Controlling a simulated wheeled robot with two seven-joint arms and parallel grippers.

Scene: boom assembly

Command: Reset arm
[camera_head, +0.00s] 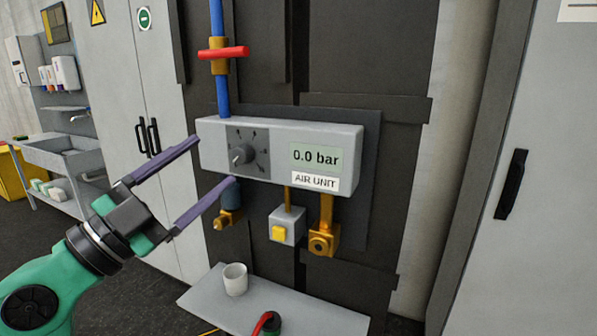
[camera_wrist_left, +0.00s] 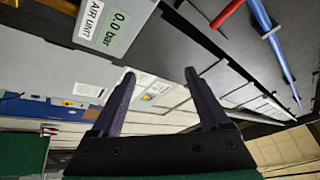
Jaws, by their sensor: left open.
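My left gripper (camera_head: 212,165) comes in from the left in the head view, its two long purple-grey fingers spread wide apart with nothing between them. Its fingertips appear close to the left end of the air unit (camera_head: 345,145), a grey box reading 0.0 bar. I cannot tell whether they touch it. In the wrist view the open fingers (camera_wrist_left: 160,75) stand empty, and the air unit (camera_wrist_left: 100,25) shows at upper left. My right gripper is in neither view.
The unit has a dial (camera_head: 241,154). A blue pipe with a red handle (camera_head: 223,53) rises above it. A yellow button box (camera_head: 285,227) and brass fittings (camera_head: 322,238) hang below. A white cup (camera_head: 235,279) stands on a grey shelf (camera_head: 310,315). A sink (camera_head: 65,152) is at far left.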

